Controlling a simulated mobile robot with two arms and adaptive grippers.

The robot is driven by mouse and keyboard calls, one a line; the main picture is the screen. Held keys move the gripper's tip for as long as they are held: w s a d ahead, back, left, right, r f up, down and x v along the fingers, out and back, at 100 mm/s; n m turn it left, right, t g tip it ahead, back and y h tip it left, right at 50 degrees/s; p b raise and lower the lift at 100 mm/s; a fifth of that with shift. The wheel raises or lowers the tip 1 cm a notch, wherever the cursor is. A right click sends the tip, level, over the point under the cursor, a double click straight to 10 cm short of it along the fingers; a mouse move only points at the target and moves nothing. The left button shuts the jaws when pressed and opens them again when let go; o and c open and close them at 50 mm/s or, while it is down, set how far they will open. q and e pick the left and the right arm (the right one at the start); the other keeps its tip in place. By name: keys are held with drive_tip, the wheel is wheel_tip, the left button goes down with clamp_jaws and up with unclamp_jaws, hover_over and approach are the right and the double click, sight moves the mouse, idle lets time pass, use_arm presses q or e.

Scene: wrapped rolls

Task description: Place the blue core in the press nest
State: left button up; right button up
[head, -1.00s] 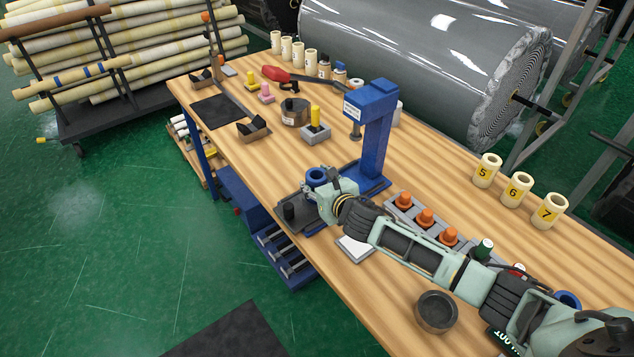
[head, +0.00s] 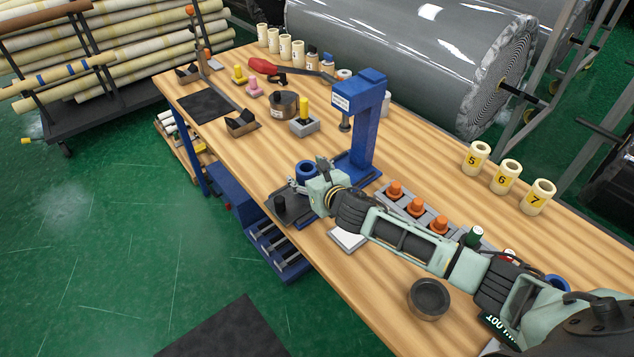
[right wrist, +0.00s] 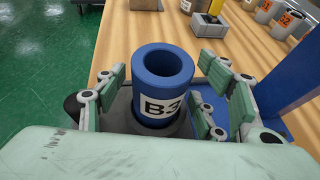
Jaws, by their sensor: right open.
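The blue core (right wrist: 158,85), marked B3, stands upright with its lower end in a dark round collar, the press nest (right wrist: 180,127), in the right wrist view. In the head view the core (head: 306,168) shows as a blue ring at the foot of the blue press (head: 364,125), just in front of its column. My right gripper (right wrist: 163,98) is open, with one finger pair on each side of the core and visible gaps between. It also shows in the head view (head: 309,174). The collar's far side is hidden by the core. My left gripper is not in view.
A row of orange-topped pieces (head: 418,210) lies beneath and beside my right arm. A dark round cup (head: 429,299) stands near the front edge. Numbered cream cores (head: 507,177) stand at the right. A second blue ring (head: 557,284) is partly hidden behind my arm.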

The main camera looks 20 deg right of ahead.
drive_tip(key=b+v, duration=0.1)
drive_tip(key=v, duration=1)
drive_tip(key=shift+s, duration=0.3)
drive_tip(key=shift+d, duration=0.1)
